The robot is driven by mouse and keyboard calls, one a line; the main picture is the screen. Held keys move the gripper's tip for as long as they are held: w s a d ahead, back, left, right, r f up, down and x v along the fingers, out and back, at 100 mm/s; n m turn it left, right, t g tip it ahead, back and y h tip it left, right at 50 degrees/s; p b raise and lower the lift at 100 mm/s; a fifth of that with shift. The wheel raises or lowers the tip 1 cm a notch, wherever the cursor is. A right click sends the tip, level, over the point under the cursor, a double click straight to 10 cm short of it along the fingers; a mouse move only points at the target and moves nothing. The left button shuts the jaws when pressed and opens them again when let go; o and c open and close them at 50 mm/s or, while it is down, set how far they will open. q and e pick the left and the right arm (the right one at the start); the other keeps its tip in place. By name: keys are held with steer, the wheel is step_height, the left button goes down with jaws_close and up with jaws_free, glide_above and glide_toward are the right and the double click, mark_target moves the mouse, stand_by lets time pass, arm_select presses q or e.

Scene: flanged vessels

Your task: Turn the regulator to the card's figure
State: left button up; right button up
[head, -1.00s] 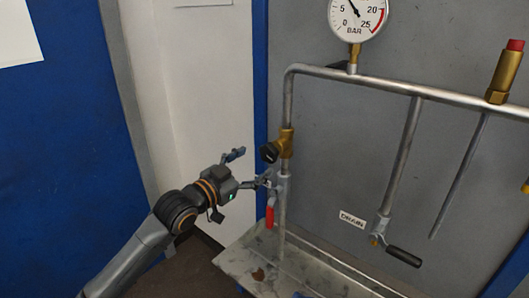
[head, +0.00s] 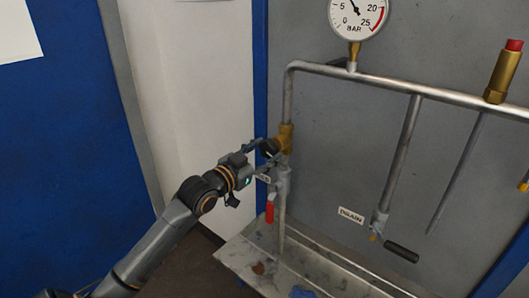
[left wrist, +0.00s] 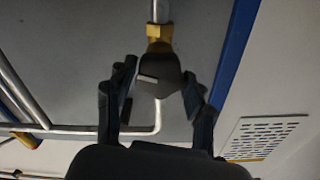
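The regulator is a brass body (head: 286,138) on the upright pipe at the left of the rig, with a black knob (head: 268,148) facing left. My left gripper (head: 271,153) has its two fingers on either side of this knob. In the left wrist view the dark knob (left wrist: 160,76), with a pale mark on it, sits between the fingers (left wrist: 158,92); gaps show beside it, so they look open and not closed on it. The pressure gauge (head: 357,14) is cut off at the top, its needle pointing up and left. No card figure is readable. My right gripper is not in view.
A red-handled valve (head: 270,211) hangs just below the regulator. A drain valve with a black lever (head: 402,252) is to the right, beside a DRAIN label (head: 351,215). A metal tray (head: 236,252) lies below. A brass fitting with a red cap (head: 503,74) stands far right.

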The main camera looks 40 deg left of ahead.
arm_select(q)
steer(key=shift+m+p, duration=0.35)
steer(key=shift+m, duration=0.95)
steer(key=o, duration=1.2)
steer(key=shift+c, duration=0.2)
steer(key=s, duration=1.2)
steer(key=shift+a, duration=0.45)
